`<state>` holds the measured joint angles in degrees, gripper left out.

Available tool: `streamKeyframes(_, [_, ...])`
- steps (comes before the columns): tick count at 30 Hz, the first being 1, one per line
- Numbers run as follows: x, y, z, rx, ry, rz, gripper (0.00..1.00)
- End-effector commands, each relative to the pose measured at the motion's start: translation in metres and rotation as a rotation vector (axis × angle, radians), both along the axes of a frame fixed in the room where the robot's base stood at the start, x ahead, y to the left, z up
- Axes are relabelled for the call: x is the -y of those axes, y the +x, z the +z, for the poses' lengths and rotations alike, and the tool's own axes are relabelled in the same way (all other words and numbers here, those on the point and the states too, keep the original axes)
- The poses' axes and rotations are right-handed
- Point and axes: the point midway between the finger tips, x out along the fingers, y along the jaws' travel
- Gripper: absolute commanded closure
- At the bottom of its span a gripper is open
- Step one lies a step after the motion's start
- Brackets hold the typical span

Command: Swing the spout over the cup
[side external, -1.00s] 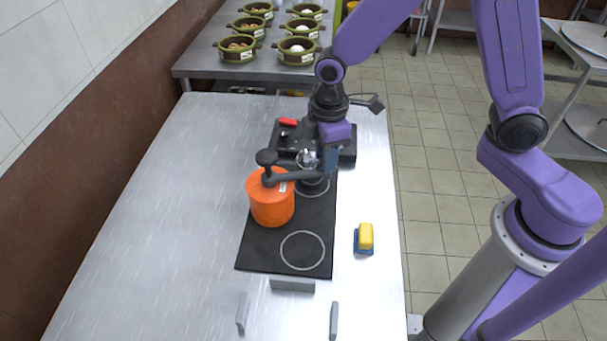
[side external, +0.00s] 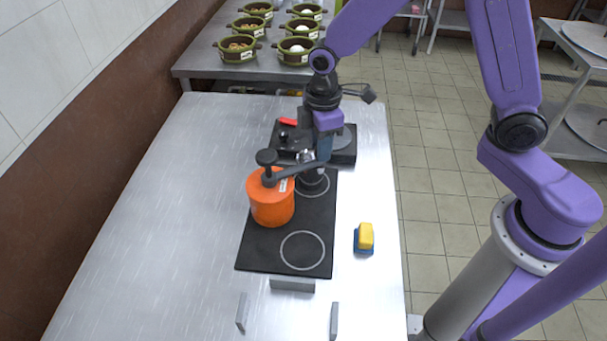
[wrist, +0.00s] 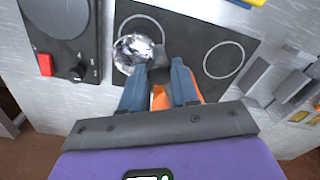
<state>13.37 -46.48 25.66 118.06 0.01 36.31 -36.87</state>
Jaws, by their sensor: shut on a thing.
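An orange pot (side external: 270,200) with a black knob on top stands on the black hob. A dark spout arm (side external: 292,174) reaches from its top to the right and slightly back. My gripper (side external: 322,152) is shut on the outer part of the spout. In the wrist view, the dark spout (wrist: 160,68) sits between my blue fingers, with an orange strip of pot behind.
A black appliance (side external: 345,150) with a red switch stands behind the hob (side external: 260,246). A yellow and blue sponge-like block (side external: 365,237) lies to the right. Grey upright plates (side external: 292,284) stand in front. The table's left side is clear.

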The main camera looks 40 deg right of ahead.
Motion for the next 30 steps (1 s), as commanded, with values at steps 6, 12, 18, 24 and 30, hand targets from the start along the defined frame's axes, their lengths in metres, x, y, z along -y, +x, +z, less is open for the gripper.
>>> streamKeyframes(6, [0.002,0.011,0.0,0.001,0.001,-0.002,0.79])
streamKeyframes(12, [0.003,0.018,0.0,0.001,0.001,-0.001,0.79])
streamKeyframes(18, [0.003,0.022,0.0,0.001,0.001,-0.002,0.79])
streamKeyframes(24, [0.003,0.032,0.0,0.001,0.001,0.0,0.79])
streamKeyframes(30, [0.003,0.039,0.0,0.001,0.001,-0.001,0.79])
